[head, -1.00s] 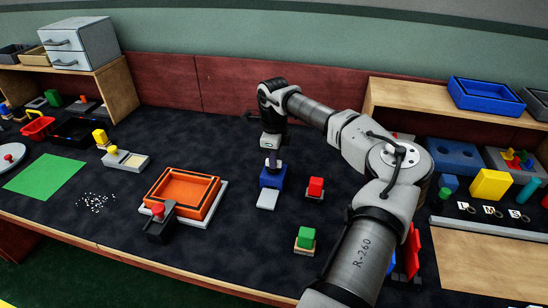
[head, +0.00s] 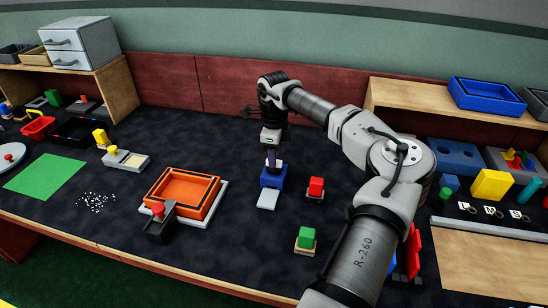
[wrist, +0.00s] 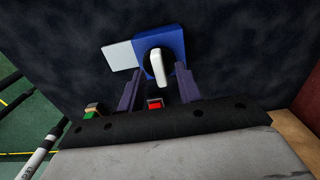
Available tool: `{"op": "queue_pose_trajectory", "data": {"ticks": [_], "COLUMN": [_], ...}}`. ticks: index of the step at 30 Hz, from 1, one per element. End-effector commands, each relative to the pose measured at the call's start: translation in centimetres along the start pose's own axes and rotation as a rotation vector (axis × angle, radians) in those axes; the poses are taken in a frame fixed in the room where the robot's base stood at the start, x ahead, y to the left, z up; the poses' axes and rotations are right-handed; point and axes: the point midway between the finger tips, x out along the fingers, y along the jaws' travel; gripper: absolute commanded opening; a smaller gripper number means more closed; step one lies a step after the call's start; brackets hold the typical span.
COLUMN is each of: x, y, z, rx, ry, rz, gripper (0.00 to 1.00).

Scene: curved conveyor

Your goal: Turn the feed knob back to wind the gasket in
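A blue block (head: 273,180) with a grey plate (head: 267,199) in front stands mid-table. In the wrist view the blue block (wrist: 172,42) carries a white lever-like knob (wrist: 157,66) in a dark round seat. My gripper (head: 272,156) is just above this block. In the wrist view its dark purple fingers (wrist: 160,76) are apart, one either side of the knob, with visible gaps. Contact is not seen. An orange square frame (head: 160,188) with a black strip along its rim sits on a light plate. A black unit (head: 160,229) with a red knob (head: 158,209) stands at its front corner.
A red block (head: 316,185) and a green block (head: 306,236) on small bases stand right of the blue block. A green mat (head: 45,176) and scattered white bits (head: 97,202) lie left. A wooden shelf (head: 430,103) is at right. Dark table behind the orange frame is clear.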

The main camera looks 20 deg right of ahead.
Motion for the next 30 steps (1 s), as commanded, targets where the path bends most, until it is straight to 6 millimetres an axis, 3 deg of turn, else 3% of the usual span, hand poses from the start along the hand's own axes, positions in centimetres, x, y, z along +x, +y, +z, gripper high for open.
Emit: {"op": "queue_pose_trajectory", "data": {"ticks": [15, 21, 30], "x": [-10.7, -12.3, -12.5], "y": [0.0, 0.0, 0.0], "z": [0.1, 0.1, 0.1], "rx": [0.000, -0.001, -0.001], "ry": [-0.001, -0.001, -0.001], "rz": [-0.002, -0.001, 0.000], "gripper": [0.35, 0.35, 0.35]}}
